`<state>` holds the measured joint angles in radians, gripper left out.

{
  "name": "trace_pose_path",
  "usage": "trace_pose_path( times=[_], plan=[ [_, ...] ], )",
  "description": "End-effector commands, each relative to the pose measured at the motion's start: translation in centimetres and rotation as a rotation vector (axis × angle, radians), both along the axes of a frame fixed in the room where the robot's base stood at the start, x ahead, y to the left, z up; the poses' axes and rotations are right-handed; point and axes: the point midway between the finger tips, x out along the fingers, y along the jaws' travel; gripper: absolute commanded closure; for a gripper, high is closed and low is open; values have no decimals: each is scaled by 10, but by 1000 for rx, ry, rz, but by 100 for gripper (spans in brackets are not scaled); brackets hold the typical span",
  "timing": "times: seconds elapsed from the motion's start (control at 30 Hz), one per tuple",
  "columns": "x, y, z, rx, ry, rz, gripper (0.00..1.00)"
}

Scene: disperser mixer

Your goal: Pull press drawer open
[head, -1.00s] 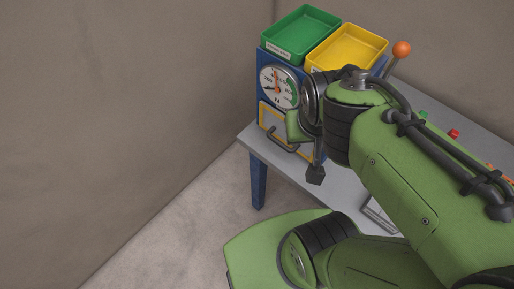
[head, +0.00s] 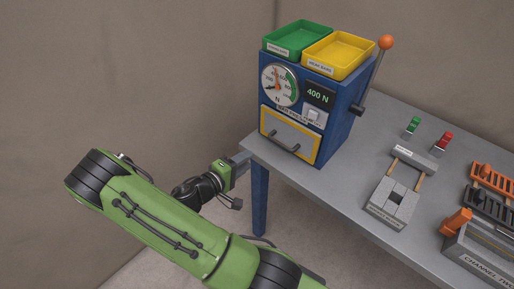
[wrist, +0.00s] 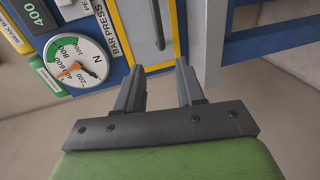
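The blue press (head: 336,122) stands on the grey table. Its drawer (head: 298,131) has a pale front with a yellow border and looks shut, flush with the press. A dark bar handle (head: 281,143) runs across the lower part of that front. My gripper (head: 244,159) is left of the press by the table's near-left corner, apart from the handle. In the wrist view the fingers of my gripper (wrist: 160,68) are spread with nothing between them. The drawer front (wrist: 139,22) and handle (wrist: 157,24) show beyond the fingertips there.
A green tray (head: 298,31) and a yellow tray (head: 339,61) sit on top of the press. An orange-knobbed lever (head: 386,43) rises at its right side. A dial (head: 280,85) is above the drawer. The table (head: 300,173) is bare in front of the press.

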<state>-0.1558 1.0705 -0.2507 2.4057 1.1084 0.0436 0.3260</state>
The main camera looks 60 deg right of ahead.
Motion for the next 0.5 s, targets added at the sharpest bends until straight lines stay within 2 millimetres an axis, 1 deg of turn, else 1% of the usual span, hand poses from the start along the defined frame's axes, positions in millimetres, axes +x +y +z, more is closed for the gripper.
trace_pose_path(
  times=[0.17,0.5],
  plan=[
    [-8,-34,-6,0,-1,-11,62],
    [-21,-116,-24,2,-3,-11,62]
  ],
)
